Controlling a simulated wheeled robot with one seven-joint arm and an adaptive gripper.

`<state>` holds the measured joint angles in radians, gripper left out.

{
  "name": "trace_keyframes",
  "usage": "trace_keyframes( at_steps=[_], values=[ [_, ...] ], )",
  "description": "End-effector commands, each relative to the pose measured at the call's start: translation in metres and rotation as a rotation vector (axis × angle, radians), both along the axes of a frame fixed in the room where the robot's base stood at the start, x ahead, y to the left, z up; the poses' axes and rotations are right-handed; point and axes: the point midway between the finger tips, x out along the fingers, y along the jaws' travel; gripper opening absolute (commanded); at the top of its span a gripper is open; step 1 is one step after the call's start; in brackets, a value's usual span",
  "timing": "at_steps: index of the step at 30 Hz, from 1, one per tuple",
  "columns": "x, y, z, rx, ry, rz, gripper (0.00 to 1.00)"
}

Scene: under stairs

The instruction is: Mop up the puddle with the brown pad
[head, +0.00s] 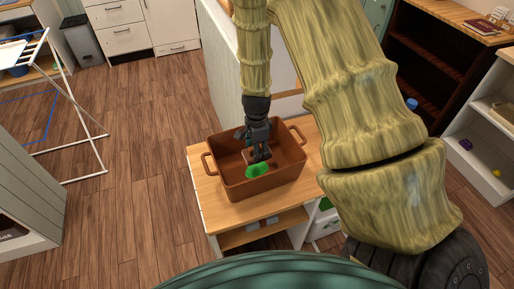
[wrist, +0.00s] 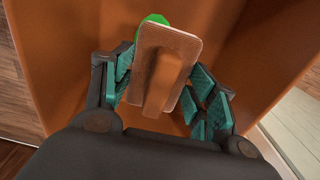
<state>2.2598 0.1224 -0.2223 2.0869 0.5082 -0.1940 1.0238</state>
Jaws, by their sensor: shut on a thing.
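The brown pad (wrist: 178,45) is a rounded rectangle with a raised grip, in the wrist view. My gripper (wrist: 161,92) is shut on the pad's grip, its teal finger pads on either side. In the head view my gripper (head: 258,156) points down inside a brown two-handled tub. The green puddle (head: 259,172) is a bright patch on the tub's floor, close by the gripper's tip. In the wrist view only a sliver of the puddle (wrist: 150,21) shows past the pad's upper left edge; the pad hides the rest. I cannot tell whether the pad touches the floor.
The tub (head: 240,190) has raised walls around my gripper and stands on a wooden-topped shelf unit (head: 211,205). A white drying rack (head: 62,75) stands at the left. A dark bookcase (head: 430,70) and a white shelf (head: 485,150) are at the right. Floor at left is open.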

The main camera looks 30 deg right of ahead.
Motion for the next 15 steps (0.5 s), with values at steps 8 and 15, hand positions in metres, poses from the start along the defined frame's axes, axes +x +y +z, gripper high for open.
trace_keyframes(
  at_steps=[8,15],
  values=[
    [0.000,0.001,-0.027,0.000,0.000,0.001,0.29],
    [0.000,0.001,-0.048,0.000,0.001,-0.001,0.29]
  ],
)
